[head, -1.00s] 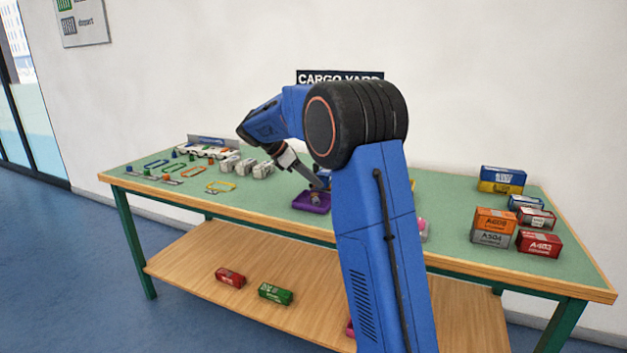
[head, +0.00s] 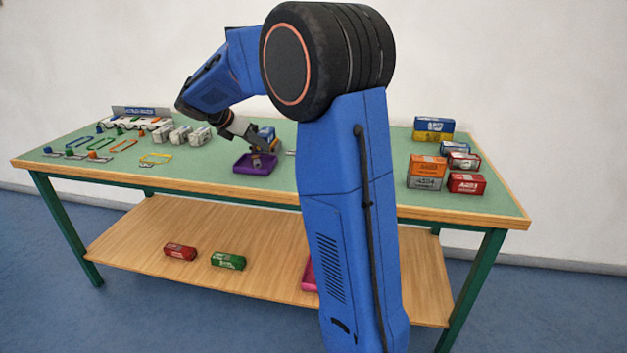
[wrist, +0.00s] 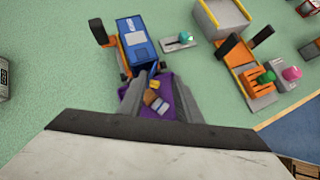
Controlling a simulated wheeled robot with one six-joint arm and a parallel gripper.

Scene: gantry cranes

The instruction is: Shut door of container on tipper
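The blue container (wrist: 138,40) lies on the orange tipper (wrist: 123,50) in the wrist view. In the head view the container (head: 267,132) shows partly behind my gripper. Its near end is close to a purple tray (wrist: 165,82) holding small brown, yellow and blue-grey pieces (wrist: 155,101). My gripper (wrist: 158,92) is over the tray, just short of the container's near end, with its fingers apart and nothing clearly held between them. In the head view the gripper (head: 270,148) is above the tray (head: 247,169). I cannot make out the door or how far it stands open.
Right of the container, a small grey base holds a teal knob (wrist: 185,37). White trucks (head: 180,135) stand left in the head view. Stacked containers (head: 427,170) stand right. Green table surface lies between.

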